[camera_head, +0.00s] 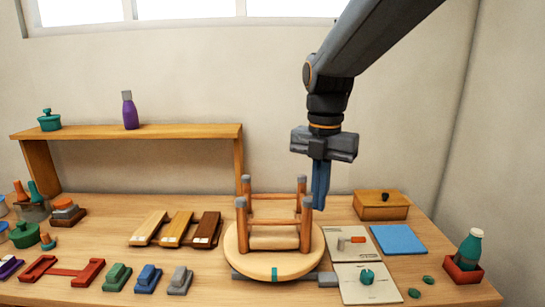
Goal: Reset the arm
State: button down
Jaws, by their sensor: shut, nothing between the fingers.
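My gripper (320,184) is shut and empty. It points straight down from my dark arm, just right of and above the small wooden stool frame. The stool frame (272,220) has several legs with grey caps pointing up, joined by rungs. It stands on a round wooden turntable (234,258) at the middle of the table. A teal mark is on the turntable's front edge. My fingers look close to the right rear leg, but I cannot tell from this view whether they touch it.
A wooden box (381,208) with a dark knob, a blue pad (398,240) and a bottle (470,246) in a red tray stand to the right. Wooden sample strips (175,228) and coloured clamps (147,278) lie left. A raised shelf (180,131) is behind. Space above the table is free.

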jog(key=s+d+f+m+b, duration=0.1)
jog(key=s+d+f+m, duration=0.2)
jog(key=f+m, duration=0.4)
jog(key=s+d+f+m+t+b, duration=0.1)
jog(key=s+d+f+m, duration=0.2)
jog(key=f+m, duration=0.4)
jog(key=s+d+f+m+b, duration=0.2)
jog(key=s+f+m, duration=0.3)
jog(key=m, duration=1.1)
notch_tip(320, 180, down, 2)
jog(key=shift+d, duration=0.7)
jog(key=shift+w+a, duration=0.1)
